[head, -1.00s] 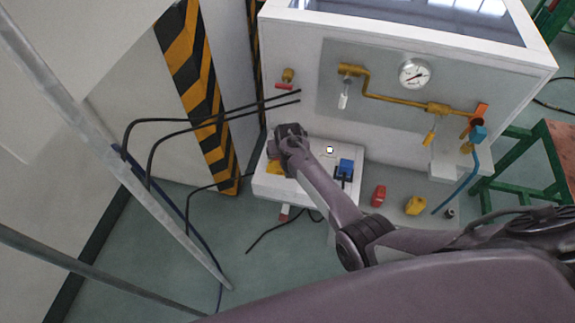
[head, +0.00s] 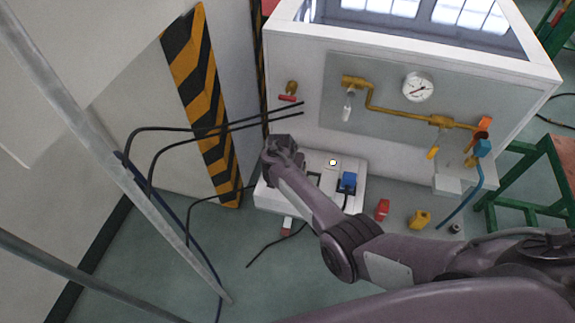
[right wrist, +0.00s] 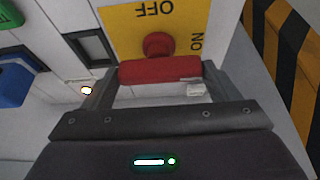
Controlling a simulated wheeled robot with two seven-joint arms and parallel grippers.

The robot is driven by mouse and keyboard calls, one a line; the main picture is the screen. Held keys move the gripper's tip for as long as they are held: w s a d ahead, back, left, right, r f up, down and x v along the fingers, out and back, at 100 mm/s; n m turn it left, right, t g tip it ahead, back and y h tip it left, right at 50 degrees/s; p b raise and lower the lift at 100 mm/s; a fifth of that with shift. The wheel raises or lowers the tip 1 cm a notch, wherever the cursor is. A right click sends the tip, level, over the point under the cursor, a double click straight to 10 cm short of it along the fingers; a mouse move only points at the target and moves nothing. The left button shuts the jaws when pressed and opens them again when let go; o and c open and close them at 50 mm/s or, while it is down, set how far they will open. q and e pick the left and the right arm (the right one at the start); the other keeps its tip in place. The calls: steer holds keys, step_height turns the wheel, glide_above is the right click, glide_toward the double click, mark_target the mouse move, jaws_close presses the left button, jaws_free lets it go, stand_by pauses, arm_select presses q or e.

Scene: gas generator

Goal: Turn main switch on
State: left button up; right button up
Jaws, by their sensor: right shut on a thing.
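The main switch is a red handle (right wrist: 160,70) with a round red hub (right wrist: 158,45) on a yellow plate (right wrist: 120,18) marked OFF and ON. In the right wrist view the lettering is upside down, with ON at the right edge. My right gripper (right wrist: 160,78) is shut on the red handle, one finger at each end. In the head view my right gripper (head: 282,146) is at the left end of the white box (head: 285,201) and hides the switch. A small round light (head: 333,162) on the box glows yellowish white. My left gripper is not in view.
A blue plug (head: 348,181) sits on the box right of the light. Behind stands a white cabinet with a gauge (head: 417,87) and yellow pipe (head: 400,108). Black cables (head: 200,128) run at left. Red (head: 382,209) and yellow (head: 419,219) pieces are below the cabinet.

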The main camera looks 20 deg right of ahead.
steer(key=o, duration=1.3)
steer(key=p+v, duration=0.1)
steer(key=v, duration=0.6)
steer(key=shift+r+p, duration=0.35)
steer(key=shift+s+a, duration=0.1)
steer(key=shift+s, duration=0.15)
